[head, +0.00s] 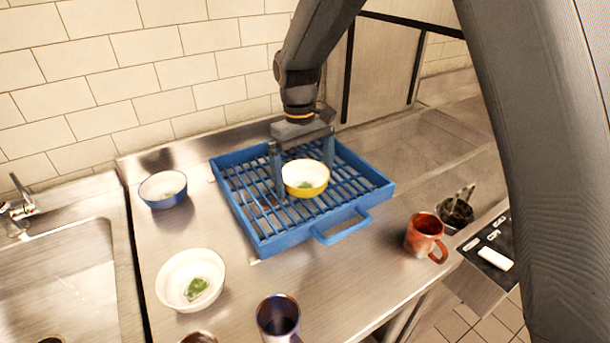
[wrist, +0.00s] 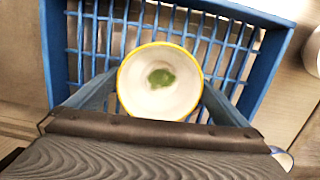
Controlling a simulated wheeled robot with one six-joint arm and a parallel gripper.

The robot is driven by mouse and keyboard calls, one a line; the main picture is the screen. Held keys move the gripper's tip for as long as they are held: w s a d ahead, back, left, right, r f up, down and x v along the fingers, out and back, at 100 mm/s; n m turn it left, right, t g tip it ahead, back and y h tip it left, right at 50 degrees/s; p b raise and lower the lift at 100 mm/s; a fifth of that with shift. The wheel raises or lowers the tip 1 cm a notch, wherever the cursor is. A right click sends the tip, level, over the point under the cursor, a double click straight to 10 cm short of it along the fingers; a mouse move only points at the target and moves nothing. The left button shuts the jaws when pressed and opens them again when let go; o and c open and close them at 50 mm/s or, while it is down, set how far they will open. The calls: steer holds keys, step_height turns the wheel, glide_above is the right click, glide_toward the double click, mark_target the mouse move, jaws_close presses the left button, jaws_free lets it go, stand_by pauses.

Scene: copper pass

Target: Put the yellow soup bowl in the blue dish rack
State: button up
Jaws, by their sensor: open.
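The yellow soup bowl (head: 305,178) sits upright in the blue dish rack (head: 290,240), near the middle of its slatted floor. It has a white inside with a green mark at the bottom. In the wrist view the bowl (wrist: 160,82) is seen from above, over the slats of the rack (wrist: 270,60). My gripper (head: 302,172) is open, with one finger on each side of the bowl. In the wrist view the fingers (wrist: 158,98) flank the bowl's near half. I cannot tell whether they touch it.
A blue bowl (head: 163,189) stands left of the rack, and a white bowl (head: 191,280) stands in front left. A dark blue mug (head: 278,316) and a red mug (head: 426,237) stand in front. A sink (head: 60,285) is at the left. A dark pot with utensils (head: 455,211) is at the right.

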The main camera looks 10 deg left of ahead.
mark_target(302, 185)
step_height(302, 185, up, 12)
steer(key=w+b, duration=0.1)
steer(key=b, duration=0.2)
steer(key=shift+a, duration=0.45)
